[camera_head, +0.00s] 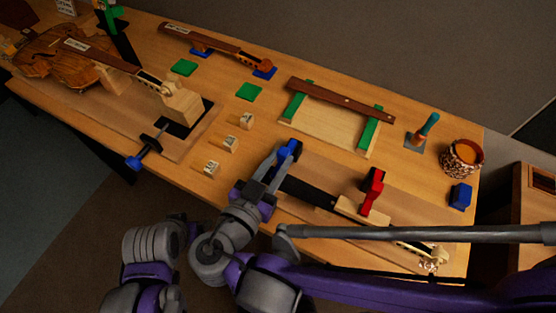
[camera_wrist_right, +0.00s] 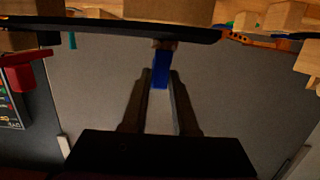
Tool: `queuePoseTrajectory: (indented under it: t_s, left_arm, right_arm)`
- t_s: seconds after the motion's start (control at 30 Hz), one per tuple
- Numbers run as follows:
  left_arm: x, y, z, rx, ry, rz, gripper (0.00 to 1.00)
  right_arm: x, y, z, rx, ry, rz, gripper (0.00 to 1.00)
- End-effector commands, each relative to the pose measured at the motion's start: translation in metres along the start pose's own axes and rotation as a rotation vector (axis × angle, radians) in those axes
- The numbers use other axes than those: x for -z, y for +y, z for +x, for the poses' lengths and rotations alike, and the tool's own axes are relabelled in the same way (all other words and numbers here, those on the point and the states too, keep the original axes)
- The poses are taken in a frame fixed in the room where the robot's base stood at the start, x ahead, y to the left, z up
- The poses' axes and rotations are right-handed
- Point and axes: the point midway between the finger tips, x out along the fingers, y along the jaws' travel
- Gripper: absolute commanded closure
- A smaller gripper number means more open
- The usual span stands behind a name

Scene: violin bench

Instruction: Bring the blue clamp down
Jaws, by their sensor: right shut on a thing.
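The blue clamp (camera_head: 290,149) shows at the upper left end of a black fingerboard (camera_head: 310,191) on the front part of the bench. My right gripper (camera_head: 280,160) is shut on it, and its fingers partly hide it. In the right wrist view the blue clamp (camera_wrist_right: 160,70) sits between the two fingertips of my right gripper (camera_wrist_right: 160,88), close to the long dark fingerboard edge. Whether the clamp touches the fingerboard cannot be told. My left gripper is not in view.
A red clamp (camera_head: 373,186) stands farther right along the same neck. Small marked wooden blocks (camera_head: 231,144) stand left of my right gripper. A green-ended wooden frame (camera_head: 335,125) lies behind. A blue block (camera_head: 460,195) and a patterned pot (camera_head: 461,158) are near the right edge.

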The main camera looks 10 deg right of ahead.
Motion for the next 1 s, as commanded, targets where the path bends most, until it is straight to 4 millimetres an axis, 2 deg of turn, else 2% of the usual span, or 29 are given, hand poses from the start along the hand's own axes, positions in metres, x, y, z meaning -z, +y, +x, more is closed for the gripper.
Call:
queuePoseTrajectory:
  t_s: [0.37,0.4,0.53,1.0]
  left_arm:
    - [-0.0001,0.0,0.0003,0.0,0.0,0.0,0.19]
    - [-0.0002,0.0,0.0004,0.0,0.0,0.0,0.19]
    - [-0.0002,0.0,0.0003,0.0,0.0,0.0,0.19]
    - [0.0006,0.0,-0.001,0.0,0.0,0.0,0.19]
  right_arm:
    - [-0.0011,0.0005,0.0002,-0.001,0.0,0.0,1.0]
    - [-0.0012,0.0006,0.0003,-0.001,0.0,0.0,0.66]
    - [-0.0009,0.0004,0.0002,-0.001,0.0,0.0,0.43]
    - [0.0012,-0.0015,0.0016,0.0,0.001,0.0,0.43]
